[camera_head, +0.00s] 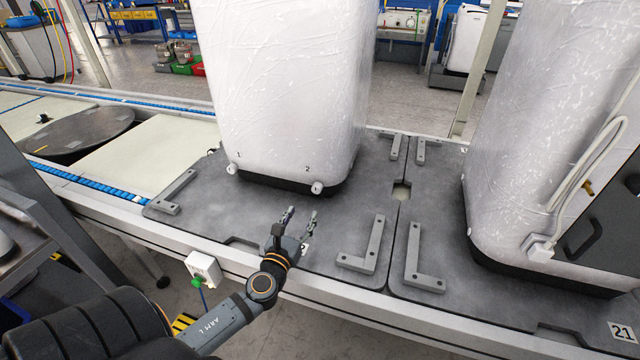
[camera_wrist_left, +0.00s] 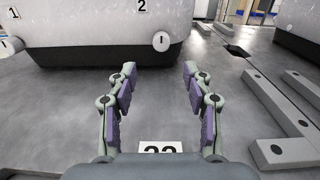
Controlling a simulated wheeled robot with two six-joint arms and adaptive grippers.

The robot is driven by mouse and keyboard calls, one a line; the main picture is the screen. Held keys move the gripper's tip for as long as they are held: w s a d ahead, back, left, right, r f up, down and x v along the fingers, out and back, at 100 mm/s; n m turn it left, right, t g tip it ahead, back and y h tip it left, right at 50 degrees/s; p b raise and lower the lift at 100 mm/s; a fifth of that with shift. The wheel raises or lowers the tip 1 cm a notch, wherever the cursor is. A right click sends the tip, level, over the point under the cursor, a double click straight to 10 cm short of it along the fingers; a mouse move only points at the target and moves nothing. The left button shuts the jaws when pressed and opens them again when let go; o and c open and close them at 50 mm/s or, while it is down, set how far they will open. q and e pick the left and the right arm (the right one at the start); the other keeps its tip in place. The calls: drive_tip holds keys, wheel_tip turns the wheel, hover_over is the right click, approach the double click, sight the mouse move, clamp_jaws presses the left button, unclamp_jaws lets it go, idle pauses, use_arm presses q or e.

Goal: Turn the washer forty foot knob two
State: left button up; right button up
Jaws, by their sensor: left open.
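A white, plastic-wrapped washer (camera_head: 285,85) stands upright on a dark grey pallet on the conveyor. Two small white foot knobs show at its base: knob 1 (camera_head: 232,169) at the left corner and knob 2 (camera_head: 317,187) at the right corner. Knob 2 (camera_wrist_left: 161,41) also shows in the left wrist view, below the printed "2", ahead of the fingers. My left gripper (camera_head: 300,217) is open and empty, low over the pallet in front of knob 2 and apart from it. In the left wrist view its fingers (camera_wrist_left: 158,75) are spread. My right gripper is not in view.
Grey L-shaped brackets (camera_head: 365,247) and (camera_head: 175,192) sit on the pallet. A second wrapped washer (camera_head: 520,140) stands on the pallet at the right. A white box with a green button (camera_head: 203,269) hangs at the conveyor's front edge. Bare pallet lies around the gripper.

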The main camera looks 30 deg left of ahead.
sight(315, 190)
use_arm(q)
drive_tip(key=shift+w+f, duration=0.1)
drive_tip(key=shift+w, duration=0.15)
drive_tip(key=x, duration=0.8)
drive_tip(key=shift+w+r, duration=0.2)
drive_tip(key=shift+w, duration=0.15)
drive_tip(key=shift+w+a, duration=0.2)
drive_tip(key=shift+w, duration=0.4)
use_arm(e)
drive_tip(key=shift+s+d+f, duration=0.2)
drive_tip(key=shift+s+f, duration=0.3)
use_arm(q)
drive_tip(key=shift+c, duration=0.2)
clamp_jaws()
